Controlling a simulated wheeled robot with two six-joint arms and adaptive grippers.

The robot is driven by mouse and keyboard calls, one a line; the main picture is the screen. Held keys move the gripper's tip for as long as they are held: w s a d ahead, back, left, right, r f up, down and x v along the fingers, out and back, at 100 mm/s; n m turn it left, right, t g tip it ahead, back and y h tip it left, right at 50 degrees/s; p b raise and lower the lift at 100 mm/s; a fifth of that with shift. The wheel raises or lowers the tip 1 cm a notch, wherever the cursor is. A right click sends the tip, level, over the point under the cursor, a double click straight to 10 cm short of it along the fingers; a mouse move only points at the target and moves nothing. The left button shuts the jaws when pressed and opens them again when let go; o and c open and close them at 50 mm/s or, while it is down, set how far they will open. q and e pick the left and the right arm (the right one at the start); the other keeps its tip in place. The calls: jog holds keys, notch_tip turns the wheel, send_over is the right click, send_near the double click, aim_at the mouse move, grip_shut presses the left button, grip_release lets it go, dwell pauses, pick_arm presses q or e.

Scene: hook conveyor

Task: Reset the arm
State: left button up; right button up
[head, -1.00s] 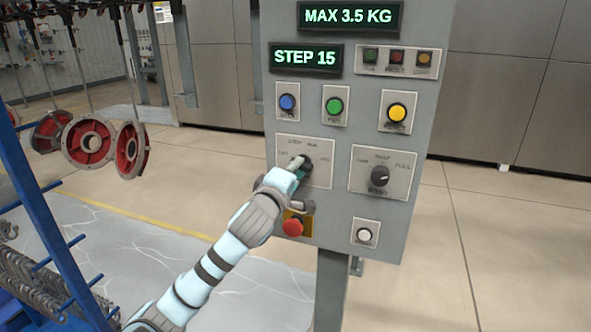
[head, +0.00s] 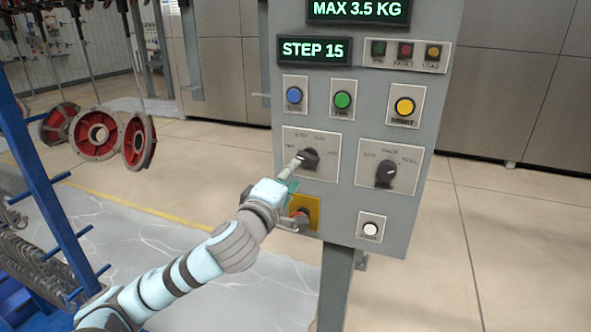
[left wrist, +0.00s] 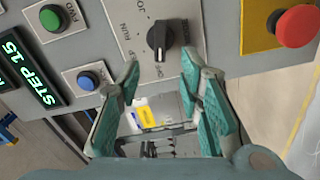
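My left gripper (head: 292,174) is in front of the grey control panel (head: 360,30), at the lower left of the black mode knob (head: 310,158). In the left wrist view the two green-padded fingers (left wrist: 160,70) are apart with nothing between them. I cannot tell whether a fingertip touches the knob. The display reads STEP 15 (head: 314,50). My right gripper is in neither view.
A red emergency button (head: 301,216) on a yellow plate sits just below my left gripper, partly hidden. Blue (head: 294,95), green (head: 342,100) and yellow (head: 404,106) buttons are above. Red-and-grey wheels (head: 95,134) hang at left near a blue rack (head: 35,165). Floor at right is clear.

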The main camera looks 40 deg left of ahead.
pick_arm(q)
jog(key=shift+w+f, duration=0.1)
jog(key=shift+w, duration=0.05)
jog(key=s+d+f+m+g+h, duration=0.1)
jog(key=s+d+f+m+g, duration=0.15)
jog(key=f, duration=0.55)
jog(key=s+d+f+m+g, duration=0.1)
jog(key=s+f+m+g, duration=0.15)
jog(key=f, duration=0.45)
jog(key=s+d+f+m+g+h, duration=0.2)
jog(key=s+d+f+m+g, duration=0.2)
jog(key=s+d+f+m, duration=0.5)
jog(key=s+d+f+m+g+h, duration=0.25)
jog(key=s+f+m+g, duration=0.3)
jog(key=s+f, duration=0.8)
notch_tip(320, 180, down, 19)
jog(key=s+a, duration=0.1)
jog(key=s+f+g, duration=0.1)
jog(key=s+f, duration=1)
jog(key=s, duration=0.2)
jog(key=shift+s+a+f, duration=0.3)
jog(key=shift+a+f, duration=0.1)
jog(key=shift+a, duration=0.05)
